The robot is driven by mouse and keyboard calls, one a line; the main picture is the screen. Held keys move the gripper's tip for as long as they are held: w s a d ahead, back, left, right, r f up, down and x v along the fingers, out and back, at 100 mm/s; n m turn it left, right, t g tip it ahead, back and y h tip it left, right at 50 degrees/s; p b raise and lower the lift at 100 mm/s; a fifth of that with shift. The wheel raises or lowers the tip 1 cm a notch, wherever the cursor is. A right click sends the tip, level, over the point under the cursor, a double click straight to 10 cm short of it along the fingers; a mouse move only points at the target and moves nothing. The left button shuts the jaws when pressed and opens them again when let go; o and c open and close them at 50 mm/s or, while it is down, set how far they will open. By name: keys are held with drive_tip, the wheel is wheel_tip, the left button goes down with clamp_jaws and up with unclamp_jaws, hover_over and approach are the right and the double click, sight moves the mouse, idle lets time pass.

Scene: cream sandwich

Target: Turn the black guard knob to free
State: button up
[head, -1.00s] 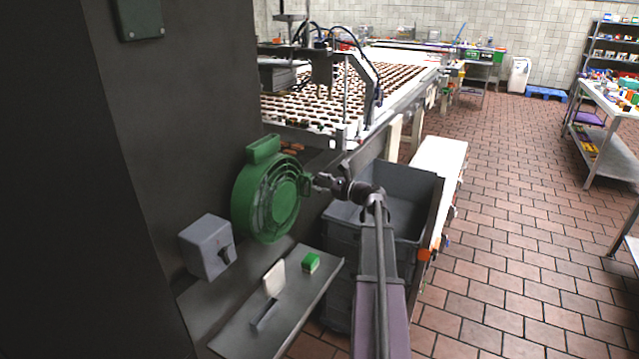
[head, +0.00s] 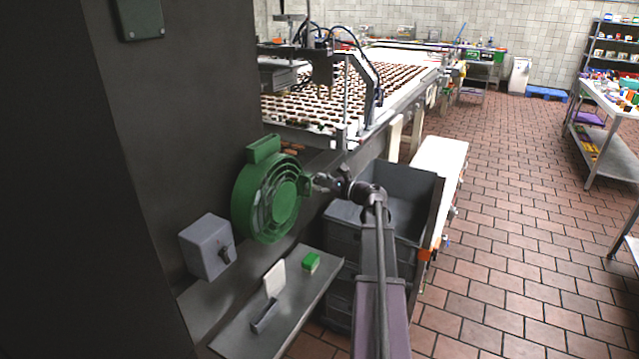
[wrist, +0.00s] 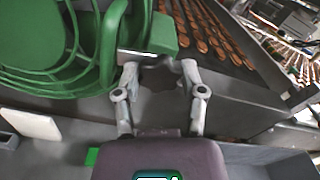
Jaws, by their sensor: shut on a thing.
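The green round guard (head: 268,198) with concentric rings is on the dark machine wall, left of my gripper. It also fills the upper left of the wrist view (wrist: 50,50). My gripper (head: 320,182) is at the guard's right edge, by a small green tab (head: 305,183). In the wrist view its two grey fingers (wrist: 159,76) are on either side of a dark, lobed knob (wrist: 160,82), just below the green block (wrist: 160,35). The gripper is shut on this knob. The knob's turn position cannot be told. In the head view the knob is mostly hidden.
A grey box with a small dark switch (head: 207,247) is at lower left. A sloping panel (head: 285,315) below has a green button (head: 311,262). Grey crates (head: 345,235) stand just below my arm. A conveyor (head: 300,135) with biscuits lies behind.

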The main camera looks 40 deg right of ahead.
drive_tip(key=n, duration=0.8)
drive_tip(key=shift+n, duration=0.3)
drive_tip(key=n, duration=0.4)
drive_tip(key=shift+n, duration=1.9)
drive_tip(key=o, duration=0.9)
drive_tip(key=shift+v, duration=6.05)
